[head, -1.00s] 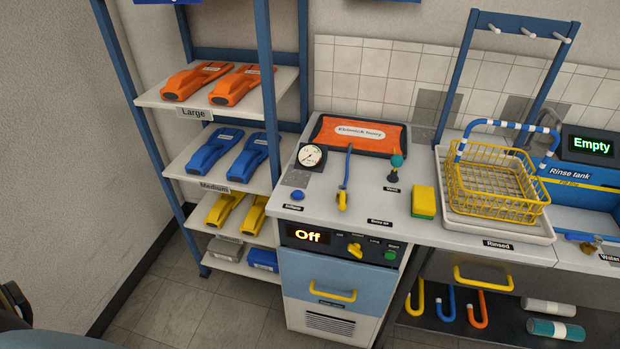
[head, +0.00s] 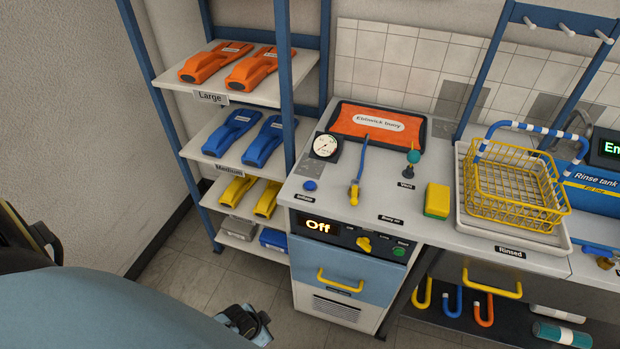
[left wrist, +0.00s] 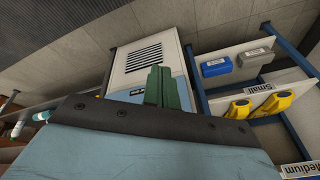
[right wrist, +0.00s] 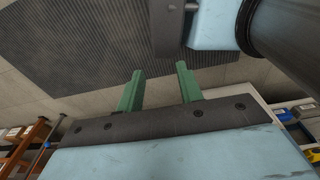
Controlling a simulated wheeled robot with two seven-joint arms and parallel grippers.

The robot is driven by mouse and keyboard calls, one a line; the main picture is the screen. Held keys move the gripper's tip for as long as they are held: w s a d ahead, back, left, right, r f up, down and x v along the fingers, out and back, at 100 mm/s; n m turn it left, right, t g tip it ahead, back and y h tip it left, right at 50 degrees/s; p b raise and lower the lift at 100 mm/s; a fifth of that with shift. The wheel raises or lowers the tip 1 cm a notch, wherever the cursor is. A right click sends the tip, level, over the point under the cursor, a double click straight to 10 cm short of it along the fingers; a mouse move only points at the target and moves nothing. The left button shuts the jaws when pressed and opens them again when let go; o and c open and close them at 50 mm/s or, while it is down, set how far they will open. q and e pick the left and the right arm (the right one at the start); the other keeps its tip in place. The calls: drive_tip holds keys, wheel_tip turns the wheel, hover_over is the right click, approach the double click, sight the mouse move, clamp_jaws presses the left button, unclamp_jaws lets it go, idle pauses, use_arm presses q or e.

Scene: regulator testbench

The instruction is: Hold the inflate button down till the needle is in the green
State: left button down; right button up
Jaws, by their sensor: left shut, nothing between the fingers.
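The inflate button (head: 310,185) is a small blue round button at the left front of the bench top, above the label "Inflate". Behind it stands the round white gauge (head: 325,146) with a dark rim; its needle and any green band are too small to read.
A shelf rack (head: 287,60) rises close on the left. The wire basket (head: 515,190) sits farther right.

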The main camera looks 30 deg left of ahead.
use_arm(q)
drive_tip(key=w+a+r+m+t+p, duration=0.1)
drive_tip(key=w+r+m+t+p, duration=0.1)
drive_tip(key=w+r, duration=1.2)
wheel_tip(320, 180, up, 27)
drive_tip(key=m+t+h+p, duration=0.2)
drive_tip(key=m+t+p, duration=0.1)
drive_tip(key=m+p, duration=0.15)
hover_over(307, 186)
drive_tip(key=shift+f+m+b, duration=0.1)
drive_tip(key=shift+m+b, duration=0.3)
drive_tip(key=shift+m, duration=0.05)
drive_tip(key=shift+f, duration=0.15)
wheel_tip(307, 186, down, 8)
drive_tip(key=b, duration=0.8)
drive_tip(key=shift+f, duration=0.3)
drive_tip(key=shift+f, duration=0.4)
